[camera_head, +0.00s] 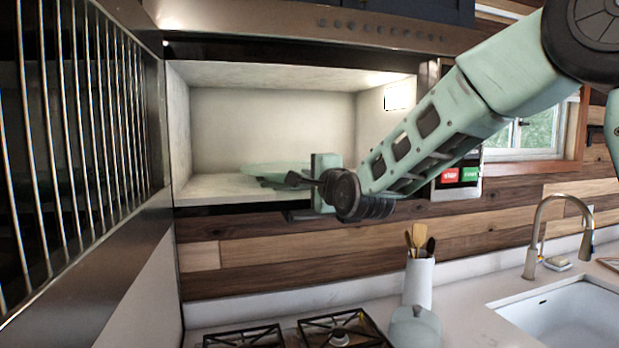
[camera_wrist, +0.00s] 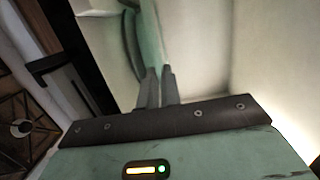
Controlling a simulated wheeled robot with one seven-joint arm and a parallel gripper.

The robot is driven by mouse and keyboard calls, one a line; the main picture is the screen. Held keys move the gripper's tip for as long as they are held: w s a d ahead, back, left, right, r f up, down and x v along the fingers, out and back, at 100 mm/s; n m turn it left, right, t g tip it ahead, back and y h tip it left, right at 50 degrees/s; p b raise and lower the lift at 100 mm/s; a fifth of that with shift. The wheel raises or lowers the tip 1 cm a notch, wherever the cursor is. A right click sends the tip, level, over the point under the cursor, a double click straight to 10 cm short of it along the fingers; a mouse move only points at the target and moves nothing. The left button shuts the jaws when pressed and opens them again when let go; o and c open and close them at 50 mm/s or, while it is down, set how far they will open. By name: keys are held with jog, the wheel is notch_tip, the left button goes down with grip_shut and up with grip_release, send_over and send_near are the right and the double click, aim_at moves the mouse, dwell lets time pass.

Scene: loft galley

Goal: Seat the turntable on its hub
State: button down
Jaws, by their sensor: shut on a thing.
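The turntable (camera_head: 262,169) is a pale green glass disc inside the open microwave (camera_head: 270,120), low over the cavity floor. My gripper (camera_head: 290,181) reaches in from the right and is shut on the near right edge of the disc. In the wrist view the fingertips (camera_wrist: 158,75) close on the disc's rim (camera_wrist: 150,42). The hub is not visible; the disc and my gripper cover the middle of the floor. I cannot tell whether the disc touches the floor.
The microwave door (camera_head: 85,150) with its barred window stands open at the left. Below are a gas stove (camera_head: 300,335), a utensil crock (camera_head: 418,281), a lidded pot (camera_head: 414,327) and a sink (camera_head: 570,318). The upper cavity is empty.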

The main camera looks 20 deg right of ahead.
jog(key=shift+f+b, duration=0.4)
jog(key=shift+b, duration=0.9)
dwell(0.8)
